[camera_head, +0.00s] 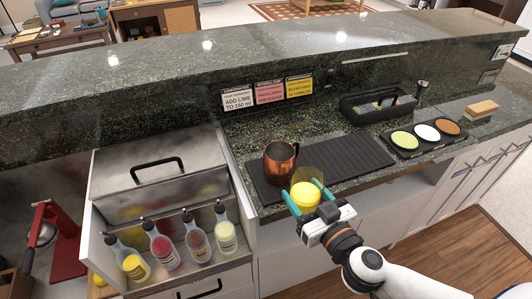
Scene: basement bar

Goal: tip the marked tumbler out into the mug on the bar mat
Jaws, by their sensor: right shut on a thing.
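The copper mug (276,170) stands upright on the left end of the black ribbed bar mat (350,160), its handle toward the right. My right gripper (306,197) has its teal fingers shut on a clear tumbler (308,176) with yellow contents low in it. The tumbler is just in front and to the right of the mug, close to the mat's front edge. It looks about upright. Any mark on it is not readable. The inside of the mug cannot be made out. My left gripper is not in view.
Squeeze bottles (196,243) stand in the steel well at left, below a lidded box (155,180). A black caddy (378,107) and a tray of coloured rounds (427,137) stand to the right. Recipe cards (268,92) are on the ledge behind. The mat's right part is clear.

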